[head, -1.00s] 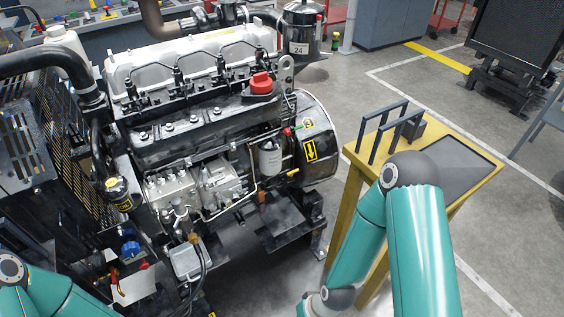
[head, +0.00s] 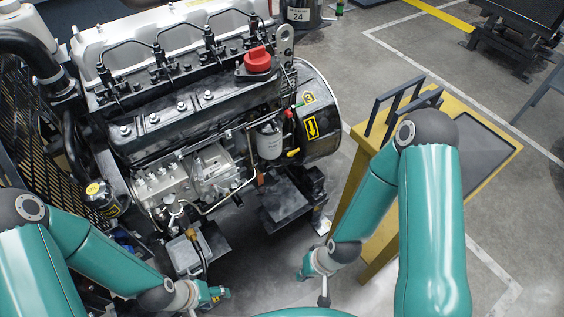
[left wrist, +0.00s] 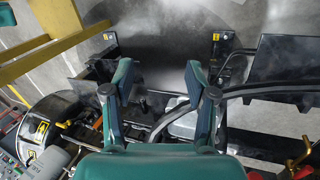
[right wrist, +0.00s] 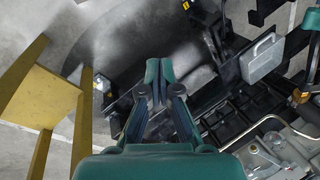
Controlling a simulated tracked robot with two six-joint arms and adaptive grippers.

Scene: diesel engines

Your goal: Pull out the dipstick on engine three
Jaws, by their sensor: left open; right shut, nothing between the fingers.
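A yellow table (head: 465,110) with dark upright handles (head: 400,100) stands right of the engine, partly behind my right arm. Dark brackets (head: 285,200) jut from the engine's lower front. Bare floor lies between engine and table.

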